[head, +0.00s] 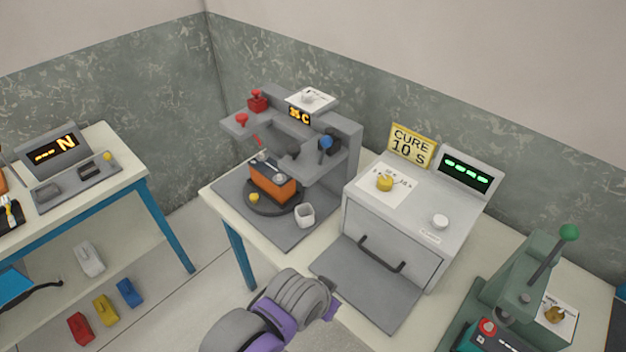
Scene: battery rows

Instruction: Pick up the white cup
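The white cup (305,215) is small and stands upright on the grey mat of the machine, at the front right of a round dark turntable (262,207). Its open top faces up, and nothing holds it. One of my arms, grey and purple, reaches in from the bottom of the view, in front of the table. Its visible part ends short of the cup, with clear space between. No gripper fingers can be made out on it. My other arm does not show.
An orange block (272,185) sits on the turntable, under the grey machine (346,150) with its overhanging head. A grey oven (405,230) with a lowered front plate (367,285) stands close right of the cup. A green lever press (520,290) is at right.

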